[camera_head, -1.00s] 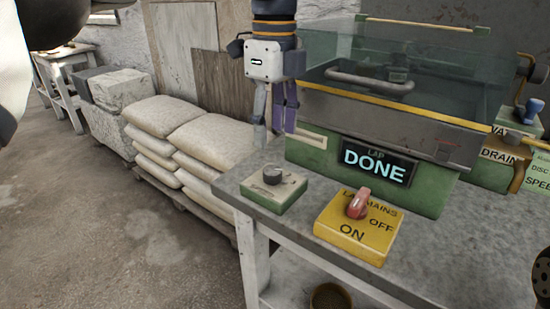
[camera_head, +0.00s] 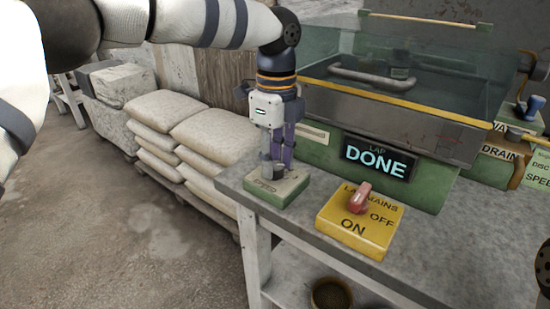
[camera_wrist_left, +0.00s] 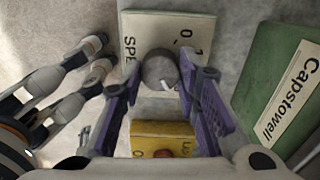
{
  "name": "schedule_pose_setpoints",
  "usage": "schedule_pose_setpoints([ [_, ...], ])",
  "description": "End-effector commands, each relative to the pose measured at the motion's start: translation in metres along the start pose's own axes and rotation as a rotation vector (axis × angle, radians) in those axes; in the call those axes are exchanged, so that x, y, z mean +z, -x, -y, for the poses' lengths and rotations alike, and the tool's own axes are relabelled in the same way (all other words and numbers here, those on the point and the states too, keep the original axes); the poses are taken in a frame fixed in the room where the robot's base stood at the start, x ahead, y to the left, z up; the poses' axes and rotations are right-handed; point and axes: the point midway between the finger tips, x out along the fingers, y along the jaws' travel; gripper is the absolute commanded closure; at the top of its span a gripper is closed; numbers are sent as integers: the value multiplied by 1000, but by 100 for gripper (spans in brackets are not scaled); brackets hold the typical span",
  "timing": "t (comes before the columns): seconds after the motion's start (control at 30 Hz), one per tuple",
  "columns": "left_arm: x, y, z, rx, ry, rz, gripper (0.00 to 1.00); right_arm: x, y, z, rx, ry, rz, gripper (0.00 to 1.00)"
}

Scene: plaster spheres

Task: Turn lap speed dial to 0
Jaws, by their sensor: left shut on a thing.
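The lap speed dial is a grey round knob (camera_head: 267,169) on a small green box (camera_head: 277,190) with a pale top marked SPEED, at the bench's front left corner. My left gripper (camera_head: 277,158) points down over it, its purple fingers at the knob. In the left wrist view the fingers (camera_wrist_left: 162,80) are on either side of the knob (camera_wrist_left: 158,66), shut on it. A white mark shows on the knob's lower right side. A 0 is printed on the pale top (camera_wrist_left: 140,32).
The yellow LAP MAINS box (camera_head: 335,220) with a red switch (camera_head: 360,197) stands just right of the dial. Behind is the green lap machine with a display (camera_head: 377,158) reading DONE. Stacked sacks (camera_head: 210,135) are left of the bench (camera_head: 420,245).

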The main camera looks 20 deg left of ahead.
Motion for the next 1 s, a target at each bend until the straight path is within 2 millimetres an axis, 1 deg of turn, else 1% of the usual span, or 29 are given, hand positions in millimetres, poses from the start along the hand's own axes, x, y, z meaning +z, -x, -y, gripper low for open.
schedule_pose_setpoints([
  [0.17,0,1,0,0,18,0,98,-1,2,0,0,0,-4,41],
  [0.37,0,2,0,-3,105,0,98,-4,8,0,-1,0,-22,41],
  [0.7,0,3,0,-4,400,-7,98,-13,23,1,-3,-1,-65,41],
  [1.0,0,1,0,-3,687,-16,98,-17,30,1,-4,-1,-87,41],
])
